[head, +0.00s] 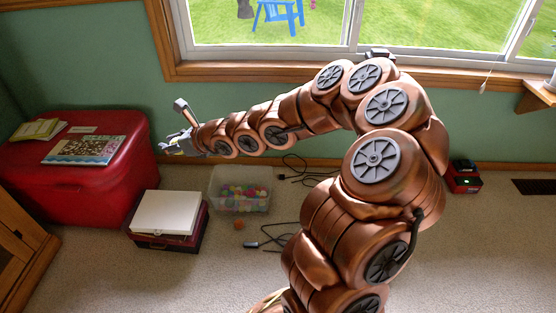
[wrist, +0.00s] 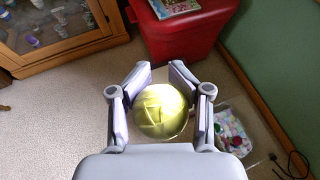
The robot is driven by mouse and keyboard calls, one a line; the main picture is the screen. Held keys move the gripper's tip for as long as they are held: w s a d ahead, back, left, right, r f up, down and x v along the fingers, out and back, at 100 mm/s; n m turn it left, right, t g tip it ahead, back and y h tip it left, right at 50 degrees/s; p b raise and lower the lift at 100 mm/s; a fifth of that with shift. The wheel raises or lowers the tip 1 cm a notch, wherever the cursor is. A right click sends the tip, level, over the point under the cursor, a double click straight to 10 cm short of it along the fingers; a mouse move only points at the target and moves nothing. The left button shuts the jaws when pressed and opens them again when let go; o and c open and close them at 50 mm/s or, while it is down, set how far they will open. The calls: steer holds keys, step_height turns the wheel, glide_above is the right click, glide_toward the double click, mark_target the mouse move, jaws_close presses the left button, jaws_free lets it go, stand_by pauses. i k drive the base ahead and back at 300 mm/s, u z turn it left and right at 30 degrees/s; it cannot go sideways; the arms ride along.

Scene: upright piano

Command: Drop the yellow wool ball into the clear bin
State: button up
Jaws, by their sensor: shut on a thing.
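The yellow wool ball (wrist: 160,112) is between the two fingers of my gripper (wrist: 160,95) in the wrist view. My gripper is shut on it. In the head view my gripper (head: 172,144) is at the end of my outstretched arm, above the floor near the red chest; the ball can hardly be made out there. The clear bin (head: 238,208) stands on the carpet, to the right of and below my gripper in the head view, with several coloured balls inside. The bin (wrist: 226,110) shows partly in the wrist view, to the right of the ball, partly hidden by my gripper.
A red chest (head: 70,165) with books on top stands at the left. A white box on a dark red case (head: 165,212) lies left of the bin. A green wall (head: 110,60) is behind.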

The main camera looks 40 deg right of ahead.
mark_target(225, 185)
steer(key=z, duration=0.2)
steer(key=k, duration=0.15)
steer(key=u, duration=0.55)
steer(key=i, duration=1.4)
steer(key=z, duration=0.85)
